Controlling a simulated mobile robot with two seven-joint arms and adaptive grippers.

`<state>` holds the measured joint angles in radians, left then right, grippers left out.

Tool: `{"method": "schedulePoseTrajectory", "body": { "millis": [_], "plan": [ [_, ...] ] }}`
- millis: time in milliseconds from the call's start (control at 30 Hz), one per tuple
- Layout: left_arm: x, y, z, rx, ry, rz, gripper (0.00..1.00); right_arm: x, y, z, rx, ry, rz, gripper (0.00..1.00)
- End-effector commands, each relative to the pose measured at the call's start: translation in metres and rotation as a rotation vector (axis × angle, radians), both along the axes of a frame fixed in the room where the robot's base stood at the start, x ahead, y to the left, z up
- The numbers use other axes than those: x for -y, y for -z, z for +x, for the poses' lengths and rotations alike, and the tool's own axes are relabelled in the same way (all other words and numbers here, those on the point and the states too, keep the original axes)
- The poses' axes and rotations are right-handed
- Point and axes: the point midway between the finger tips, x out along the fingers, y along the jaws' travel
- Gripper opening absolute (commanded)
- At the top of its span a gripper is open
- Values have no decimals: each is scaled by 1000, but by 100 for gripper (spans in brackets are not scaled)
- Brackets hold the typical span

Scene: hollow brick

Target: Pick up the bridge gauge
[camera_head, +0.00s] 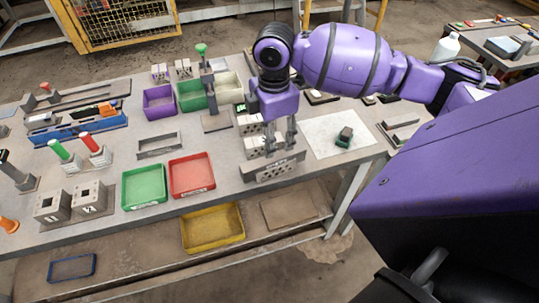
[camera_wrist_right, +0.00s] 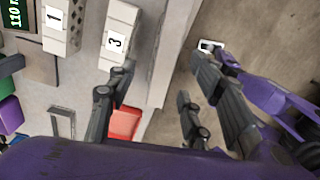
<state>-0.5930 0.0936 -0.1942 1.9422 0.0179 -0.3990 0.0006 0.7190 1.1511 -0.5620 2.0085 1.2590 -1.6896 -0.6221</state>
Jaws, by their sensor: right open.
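A long grey block with a row of dark holes in its front face (camera_head: 270,172), which I take to be the bridge gauge, stands at the table's front edge. In the right wrist view its narrow grey top (camera_wrist_right: 166,50) runs along that edge. My right gripper (camera_head: 281,151) points down just above and behind it in the head view. In the wrist view the right gripper's fingers (camera_wrist_right: 163,68) are apart, one on each side of the grey strip. They hold nothing. Contact with the block cannot be told. My left gripper is not in view.
White numbered bricks (camera_wrist_right: 116,38) stand close behind the right gripper. A red tray (camera_head: 192,175) and a green tray (camera_head: 144,186) lie to the left, with a grey frame (camera_head: 160,144) behind. A white sheet (camera_head: 322,128) lies to the right.

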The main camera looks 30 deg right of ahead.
Motion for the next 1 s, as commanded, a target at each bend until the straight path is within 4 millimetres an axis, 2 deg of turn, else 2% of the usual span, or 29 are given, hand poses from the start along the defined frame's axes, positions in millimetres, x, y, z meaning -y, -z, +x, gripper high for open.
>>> {"method": "schedulePoseTrajectory", "body": {
  "millis": [233, 433, 567, 767, 1000],
  "plan": [
    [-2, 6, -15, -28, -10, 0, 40, 2, 31, -4, -4, 1, 1, 47],
    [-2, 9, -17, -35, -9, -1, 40, 4, 60, -5, -1, 1, 1, 47],
    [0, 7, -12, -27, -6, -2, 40, 4, 67, -5, 1, 0, 1, 47],
    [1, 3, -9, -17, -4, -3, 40, 4, 67, -5, 2, 0, 1, 47],
    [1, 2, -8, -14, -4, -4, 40, 4, 67, -5, 2, 0, 1, 15]
  ]
}}
